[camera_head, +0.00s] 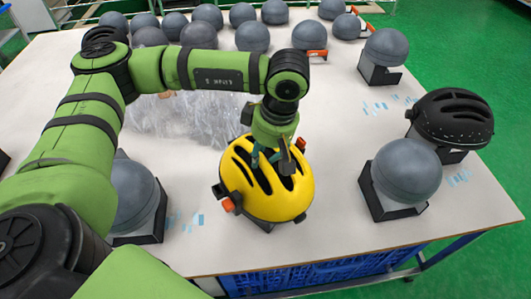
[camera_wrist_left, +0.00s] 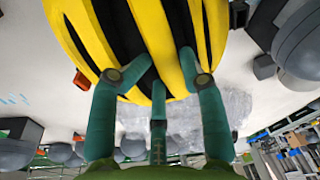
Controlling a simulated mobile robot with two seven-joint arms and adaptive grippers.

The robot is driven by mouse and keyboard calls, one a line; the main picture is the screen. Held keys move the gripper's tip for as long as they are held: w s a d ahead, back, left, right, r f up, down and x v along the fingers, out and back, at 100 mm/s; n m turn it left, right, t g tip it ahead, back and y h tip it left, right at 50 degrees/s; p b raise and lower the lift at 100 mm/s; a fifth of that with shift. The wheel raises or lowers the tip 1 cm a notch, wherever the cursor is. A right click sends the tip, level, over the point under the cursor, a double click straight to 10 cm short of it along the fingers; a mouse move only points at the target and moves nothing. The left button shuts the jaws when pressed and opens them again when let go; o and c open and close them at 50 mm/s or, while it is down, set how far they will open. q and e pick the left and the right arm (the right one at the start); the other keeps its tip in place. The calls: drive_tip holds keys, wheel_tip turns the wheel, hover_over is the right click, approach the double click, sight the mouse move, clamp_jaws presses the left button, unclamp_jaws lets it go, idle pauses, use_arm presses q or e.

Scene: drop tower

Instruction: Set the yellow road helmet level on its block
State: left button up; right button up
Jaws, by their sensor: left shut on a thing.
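The yellow helmet (camera_head: 290,200), with black vents, is near the front middle of the white table. It fills the top of the left wrist view (camera_wrist_left: 145,30). My left gripper (camera_head: 278,158) is above it, its fingers shut on the helmet's shell through the vents; the teal fingers (camera_wrist_left: 158,85) press against the yellow ribs in the wrist view. I cannot tell whether the helmet is exactly level. My right gripper is in neither view.
A grey headform (camera_head: 405,170) on a dark block stands to the right, with a black helmet (camera_head: 453,115) behind it. Another grey headform (camera_head: 130,195) stands left, partly behind my arm. Clear plastic wrap (camera_head: 185,122) lies behind the helmet. Several headforms line the back.

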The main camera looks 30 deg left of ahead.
use_arm(q)
drive_tip(key=shift+r, duration=0.1)
drive_tip(key=shift+s+a+h+b, duration=0.25)
drive_tip(key=shift+a+h+b, duration=0.45)
drive_tip(key=shift+b, duration=0.5)
clamp_jaws()
drive_tip(key=shift+s+t+b, duration=0.25)
drive_tip(key=shift+t+b, duration=0.15)
drive_tip(key=shift+b, duration=0.4)
idle(0.5)
drive_tip(key=shift+w+b, duration=0.25)
drive_tip(key=shift+b, duration=0.15)
idle(0.5)
idle(0.4)
drive_tip(key=o, duration=0.7)
unclamp_jaws()
drive_tip(key=shift+o, duration=0.4)
drive_tip(key=o, duration=0.5)
